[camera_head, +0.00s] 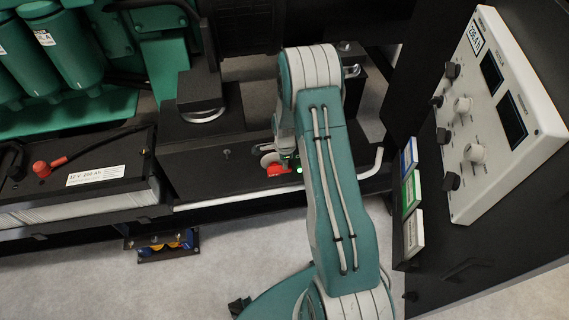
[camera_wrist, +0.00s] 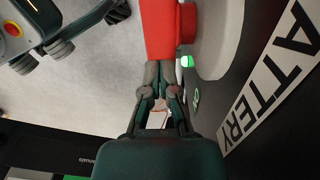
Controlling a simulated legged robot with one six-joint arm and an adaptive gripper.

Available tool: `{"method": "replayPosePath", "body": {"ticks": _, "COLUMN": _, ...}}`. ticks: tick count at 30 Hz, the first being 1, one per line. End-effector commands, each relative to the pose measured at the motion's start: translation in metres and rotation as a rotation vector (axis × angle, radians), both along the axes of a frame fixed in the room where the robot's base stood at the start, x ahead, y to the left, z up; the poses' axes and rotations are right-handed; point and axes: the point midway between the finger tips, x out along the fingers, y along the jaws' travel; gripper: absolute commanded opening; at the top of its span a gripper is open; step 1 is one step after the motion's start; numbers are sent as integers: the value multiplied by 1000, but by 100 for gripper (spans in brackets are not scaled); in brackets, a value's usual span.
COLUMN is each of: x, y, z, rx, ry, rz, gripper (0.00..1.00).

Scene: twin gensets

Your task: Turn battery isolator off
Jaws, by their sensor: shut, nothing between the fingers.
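The battery isolator shows as a red handle (camera_wrist: 160,28) on a pale round body (camera_wrist: 218,40) in the wrist view. A green light (camera_wrist: 186,61) glows beside the handle. In the head view the red handle (camera_head: 278,170) sits low on the black box, partly hidden by my arm. My gripper (camera_wrist: 161,66) is shut, with its fingertips at the near end of the red handle; whether they touch it I cannot tell. In the head view the gripper is mostly hidden behind my arm.
A white label reading "BATTERY" (camera_wrist: 268,85) lies right of the gripper. A battery (camera_head: 85,170) with a red terminal cap stands at left. A white control panel (camera_head: 500,110) with knobs and screens is at right. A pale rail (camera_head: 240,196) runs below the isolator. Grey floor is open in front.

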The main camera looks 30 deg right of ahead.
Motion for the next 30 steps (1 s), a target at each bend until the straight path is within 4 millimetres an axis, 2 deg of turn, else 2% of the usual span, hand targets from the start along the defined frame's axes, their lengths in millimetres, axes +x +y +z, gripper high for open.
{"method": "replayPosePath", "body": {"ticks": 30, "x": -4, "y": -12, "z": -31, "rx": 8, "ry": 0, "rz": -3, "gripper": 0}}
